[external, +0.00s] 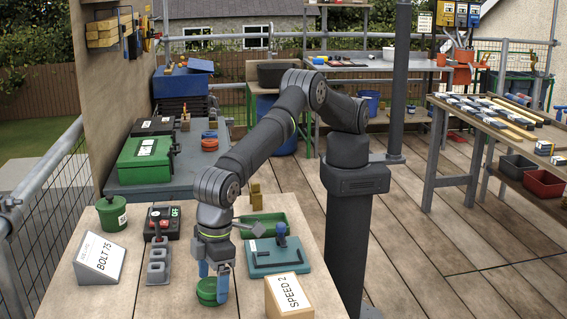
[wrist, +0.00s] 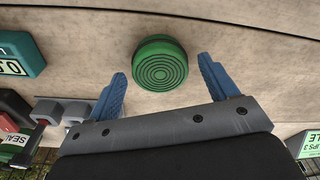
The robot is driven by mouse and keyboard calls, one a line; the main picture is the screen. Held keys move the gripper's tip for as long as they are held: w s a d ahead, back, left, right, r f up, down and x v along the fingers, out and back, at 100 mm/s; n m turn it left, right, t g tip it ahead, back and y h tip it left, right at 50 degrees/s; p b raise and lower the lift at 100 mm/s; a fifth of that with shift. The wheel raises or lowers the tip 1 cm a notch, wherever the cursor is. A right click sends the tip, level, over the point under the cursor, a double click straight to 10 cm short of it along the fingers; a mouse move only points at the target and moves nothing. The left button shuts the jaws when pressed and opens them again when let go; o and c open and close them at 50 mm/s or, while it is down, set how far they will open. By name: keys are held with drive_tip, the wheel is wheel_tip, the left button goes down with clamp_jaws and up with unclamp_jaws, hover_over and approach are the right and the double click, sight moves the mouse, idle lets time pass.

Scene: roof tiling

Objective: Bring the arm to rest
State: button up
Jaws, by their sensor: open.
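My gripper (external: 213,276) points down over the front part of the wooden bench (external: 140,295). Its two blue fingers are spread apart, with nothing held between them. A round green container with a ringed lid (external: 207,291) stands on the bench, right by the fingertips in the external view. In the wrist view the green lid (wrist: 160,67) lies ahead of the gap between the open fingers (wrist: 163,82). I cannot tell whether a finger touches it.
On the bench are a green pot (external: 111,214), a BOLT 75 sign (external: 99,259), a grey socket block (external: 158,262), a black switch box (external: 162,222), a green tray (external: 262,222), a teal board (external: 273,262) and a SPEED 2 block (external: 288,297). Clear space lies above the bench.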

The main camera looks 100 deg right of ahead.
wheel_tip(320, 180, down, 2)
drive_tip(key=shift+w+f, duration=0.1)
drive_tip(key=shift+r, duration=2.15)
